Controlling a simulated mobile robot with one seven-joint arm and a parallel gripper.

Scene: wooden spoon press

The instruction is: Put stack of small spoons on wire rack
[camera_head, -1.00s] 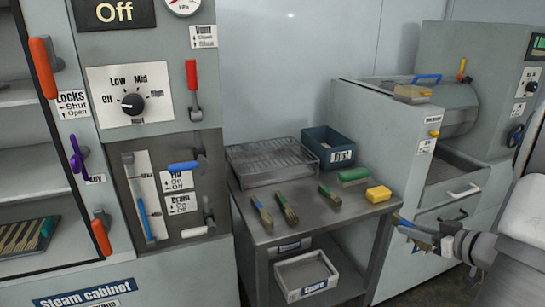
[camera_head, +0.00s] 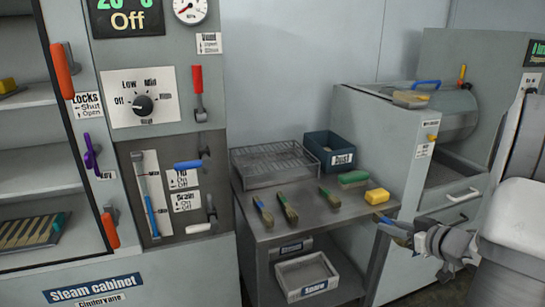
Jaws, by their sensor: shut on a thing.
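My gripper (camera_head: 398,234) is at the right, by the right front edge of the steel table. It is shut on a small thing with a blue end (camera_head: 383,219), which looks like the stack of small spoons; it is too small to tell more. The wire rack (camera_head: 270,164) is a grey tray-like grid at the back left of the table, apart from the gripper. It looks empty. Several wooden-looking bundles or brushes lie in front of it: one with a blue end (camera_head: 262,209), one with a green end (camera_head: 288,208) and a smaller one (camera_head: 329,196).
A dark blue bin (camera_head: 329,151) stands beside the rack. A green-backed brush (camera_head: 353,178) and a yellow block (camera_head: 377,196) lie at the table's right. A white bin (camera_head: 306,277) is on the lower shelf. The steam cabinet (camera_head: 160,275) borders the left; a grey machine (camera_head: 400,140) borders the right.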

